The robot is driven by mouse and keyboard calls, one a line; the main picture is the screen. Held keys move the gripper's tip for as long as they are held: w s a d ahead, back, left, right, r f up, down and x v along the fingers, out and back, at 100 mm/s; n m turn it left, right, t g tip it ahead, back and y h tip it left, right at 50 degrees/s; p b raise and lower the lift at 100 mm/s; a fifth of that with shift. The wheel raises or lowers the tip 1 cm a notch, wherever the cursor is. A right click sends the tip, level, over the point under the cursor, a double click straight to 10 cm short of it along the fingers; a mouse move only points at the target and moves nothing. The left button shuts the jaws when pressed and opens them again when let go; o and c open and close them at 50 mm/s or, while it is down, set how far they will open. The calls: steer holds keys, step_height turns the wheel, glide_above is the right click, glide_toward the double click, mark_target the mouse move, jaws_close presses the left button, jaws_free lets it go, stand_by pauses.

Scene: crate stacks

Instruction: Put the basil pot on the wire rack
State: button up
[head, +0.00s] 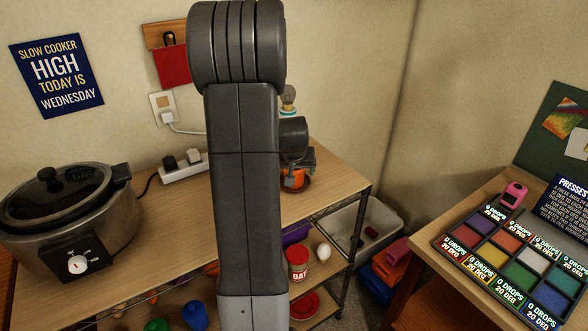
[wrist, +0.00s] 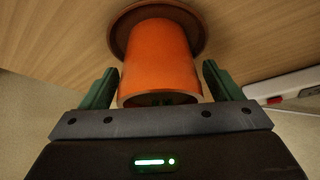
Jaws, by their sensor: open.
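An orange pot (wrist: 158,55), which I take to be the basil pot, stands on a brown saucer (wrist: 122,32) on the wooden table. In the wrist view it sits between the two green fingers of my gripper (wrist: 160,80), with a gap visible on each side. My gripper is open around the pot and not closed on it. In the head view the pot (head: 292,181) shows only partly, beneath my gripper (head: 298,162) and beside my arm. No leaves can be made out clearly. I cannot identify a wire rack with certainty.
A slow cooker (head: 68,225) stands at the table's left, a white power strip (head: 184,168) at the back. Below, a shelf holds a red-labelled can (head: 297,262) and a white egg-shaped thing (head: 323,252). A grey bin (head: 375,222) and a desk with coloured tiles (head: 515,262) are right.

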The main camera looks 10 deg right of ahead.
steer(key=shift+r, duration=0.4)
steer(key=v, duration=1.1)
steer(key=shift+s+r, duration=0.25)
steer(key=shift+o, duration=0.4)
steer(key=shift+a, duration=0.1)
stand_by(0.4)
